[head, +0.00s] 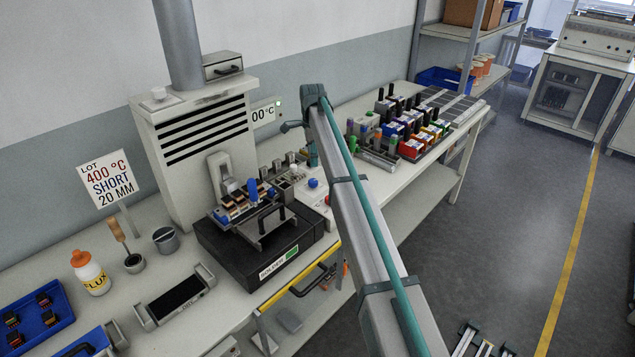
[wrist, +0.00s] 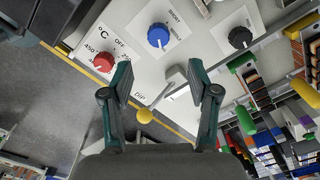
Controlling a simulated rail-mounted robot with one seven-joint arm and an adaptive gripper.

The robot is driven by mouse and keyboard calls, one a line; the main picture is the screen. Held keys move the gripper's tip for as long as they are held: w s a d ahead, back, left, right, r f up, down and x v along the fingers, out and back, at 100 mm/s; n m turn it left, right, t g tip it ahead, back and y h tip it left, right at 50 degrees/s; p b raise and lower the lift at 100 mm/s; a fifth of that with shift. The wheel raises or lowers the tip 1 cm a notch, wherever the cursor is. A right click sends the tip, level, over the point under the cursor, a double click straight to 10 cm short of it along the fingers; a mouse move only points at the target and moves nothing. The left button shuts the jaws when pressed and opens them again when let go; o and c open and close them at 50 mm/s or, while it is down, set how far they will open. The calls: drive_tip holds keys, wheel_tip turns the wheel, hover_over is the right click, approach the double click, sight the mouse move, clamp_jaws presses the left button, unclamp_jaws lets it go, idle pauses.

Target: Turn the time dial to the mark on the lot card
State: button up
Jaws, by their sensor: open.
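The lot card (head: 107,178) stands at the left in the head view and reads 400 °C, SHORT, 20 MM. The blue dial (wrist: 158,37), with small lettering including SHORT around it, is on the white control panel (wrist: 205,28) in the wrist view. It also shows in the head view (head: 313,183). A red temperature dial (wrist: 103,61) is left of it and a black dial (wrist: 240,37) right of it. My gripper (wrist: 160,72) is open and empty, its fingers apart below the blue dial in the picture. In the head view my arm mostly hides it.
A lever with a yellow knob (wrist: 145,116), by the label DIP, lies between my fingers in the picture. The black solder unit (head: 262,245) is left of the panel. Coloured connectors and bins (head: 410,130) crowd the bench beyond the arm.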

sight(312, 181)
drive_tip(key=shift+s+a+f, duration=0.1)
drive_tip(key=shift+s+f, duration=0.05)
drive_tip(key=shift+f, duration=0.2)
wheel_tip(312, 181, down, 10)
drive_tip(key=p, duration=0.3)
drive_tip(key=shift+r, duration=0.25)
clamp_jaws()
